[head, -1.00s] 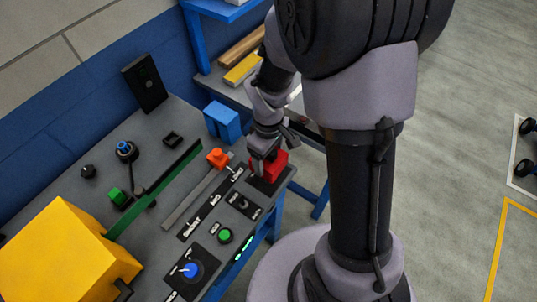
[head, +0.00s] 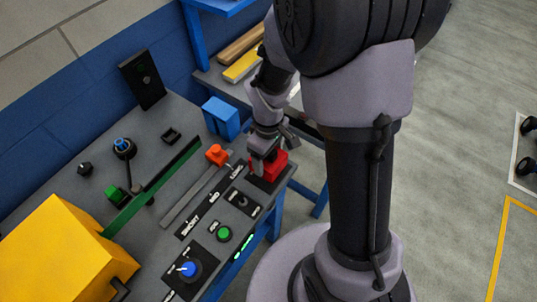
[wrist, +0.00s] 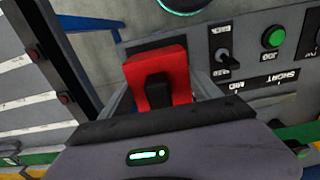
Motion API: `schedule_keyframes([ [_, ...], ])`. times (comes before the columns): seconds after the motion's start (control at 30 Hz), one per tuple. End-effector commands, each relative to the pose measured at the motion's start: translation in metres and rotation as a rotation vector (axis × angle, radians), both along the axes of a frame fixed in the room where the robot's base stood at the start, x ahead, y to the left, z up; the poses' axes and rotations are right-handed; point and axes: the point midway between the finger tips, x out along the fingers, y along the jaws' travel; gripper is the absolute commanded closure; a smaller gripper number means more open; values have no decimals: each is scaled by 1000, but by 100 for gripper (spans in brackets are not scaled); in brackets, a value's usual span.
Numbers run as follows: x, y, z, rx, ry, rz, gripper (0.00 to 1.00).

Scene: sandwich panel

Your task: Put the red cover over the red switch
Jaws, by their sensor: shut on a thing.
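The red cover (head: 280,162) stands over the dark plate (head: 268,184) at the right end of the panel. It also shows in the wrist view (wrist: 178,72), with a black block-like part (wrist: 158,91) on its near face. My gripper (head: 265,159) is shut on the cover, with a finger on each side in the wrist view (wrist: 166,92). The red switch is not visible. I cannot tell whether the cover is fully seated on the plate.
An orange slider knob (head: 216,154), a toggle switch (head: 237,197) and a green button (head: 224,234) are close by on the panel. A blue block (head: 221,118) stands behind. A large yellow box (head: 60,255) is at the left.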

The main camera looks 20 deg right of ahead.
Motion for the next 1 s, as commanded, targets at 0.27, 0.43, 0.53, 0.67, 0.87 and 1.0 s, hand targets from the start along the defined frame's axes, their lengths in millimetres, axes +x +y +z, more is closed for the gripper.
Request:
schedule_keyframes([
  [0.27,0,0,-1,0,0,0,71],
  [0.43,0,0,-11,0,0,0,71],
  [0.53,0,0,-18,0,0,0,71],
  [0.67,0,0,-28,0,0,0,71],
  [0.87,0,0,-31,0,0,-1,71],
  [1.0,0,0,-30,0,0,0,20],
])
